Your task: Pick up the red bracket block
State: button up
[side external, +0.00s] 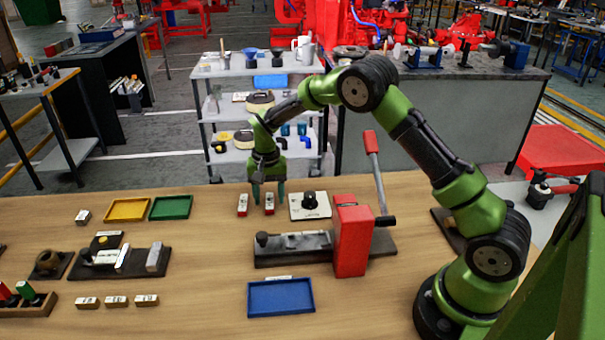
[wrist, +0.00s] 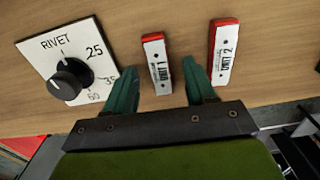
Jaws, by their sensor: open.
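Two small red blocks with white labelled faces lie side by side near the table's far edge. The one marked 1 (side external: 269,203) is nearer the dial plate and also shows in the wrist view (wrist: 157,62). The one marked 2 (side external: 242,204) is beside it, at right in the wrist view (wrist: 224,52). Which one is the bracket block I cannot tell. My gripper (side external: 268,190) points down and is open and empty. In the wrist view its green fingers (wrist: 162,90) stand on either side of block 1, and the right finger is in the gap between the blocks.
A white dial plate marked RIVET (side external: 310,205) lies close to the fingers. A red lever press (side external: 350,240) stands nearer the camera. A blue tray (side external: 281,297), yellow tray (side external: 127,209) and green tray (side external: 170,207) lie on the table. A shelf cart (side external: 225,72) stands behind.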

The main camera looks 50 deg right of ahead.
aim_at(270, 201)
jog(key=shift+f, duration=0.4)
jog(key=shift+c, duration=0.4)
grip_shut()
jog(key=shift+r, duration=0.1)
notch_tip(270, 201, up, 10)
